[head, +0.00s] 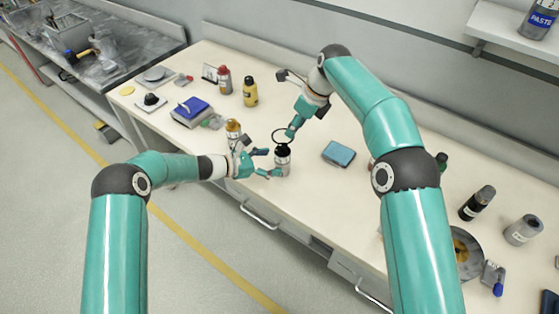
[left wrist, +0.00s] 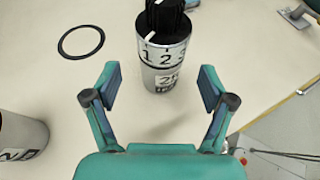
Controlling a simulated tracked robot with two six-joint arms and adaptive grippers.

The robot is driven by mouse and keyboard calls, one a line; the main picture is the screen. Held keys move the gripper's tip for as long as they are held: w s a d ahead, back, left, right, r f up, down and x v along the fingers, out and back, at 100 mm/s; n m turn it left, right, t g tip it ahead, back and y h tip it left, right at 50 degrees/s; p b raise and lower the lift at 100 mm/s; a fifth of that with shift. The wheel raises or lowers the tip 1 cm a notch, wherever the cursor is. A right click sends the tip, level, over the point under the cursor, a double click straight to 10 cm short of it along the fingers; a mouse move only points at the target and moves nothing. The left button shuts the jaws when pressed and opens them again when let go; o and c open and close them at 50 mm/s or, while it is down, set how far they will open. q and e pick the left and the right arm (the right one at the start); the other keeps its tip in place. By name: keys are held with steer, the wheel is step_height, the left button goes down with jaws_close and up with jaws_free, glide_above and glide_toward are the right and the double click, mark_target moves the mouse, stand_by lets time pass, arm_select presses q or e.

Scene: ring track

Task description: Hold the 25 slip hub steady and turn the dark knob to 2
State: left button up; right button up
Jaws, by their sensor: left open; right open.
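The 25 slip hub (head: 283,160) is a silver cylinder standing upright on the bench. In the left wrist view the hub (left wrist: 168,76) shows a 25 label and a 1, 2, 3 scale above it. The dark knob (left wrist: 163,24) sits on top; a white mark on its rim is near the 1. My left gripper (head: 264,163) is open, low beside the hub; its fingers (left wrist: 160,87) are spread either side of the hub's lower part, apart from it. My right gripper (head: 290,133) is above and behind the hub; its fingertips are too small to judge contact.
A black ring (left wrist: 81,41) lies flat on the bench beside the hub. A gold-topped canister (head: 233,128) stands close to my left gripper. A blue box (head: 339,154) lies to the right. Yellow (head: 250,93) and red-capped (head: 224,80) bottles stand behind. The bench's front edge is near.

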mark_target(282, 161)
arm_select(q)
steer(key=shift+x, duration=2.4)
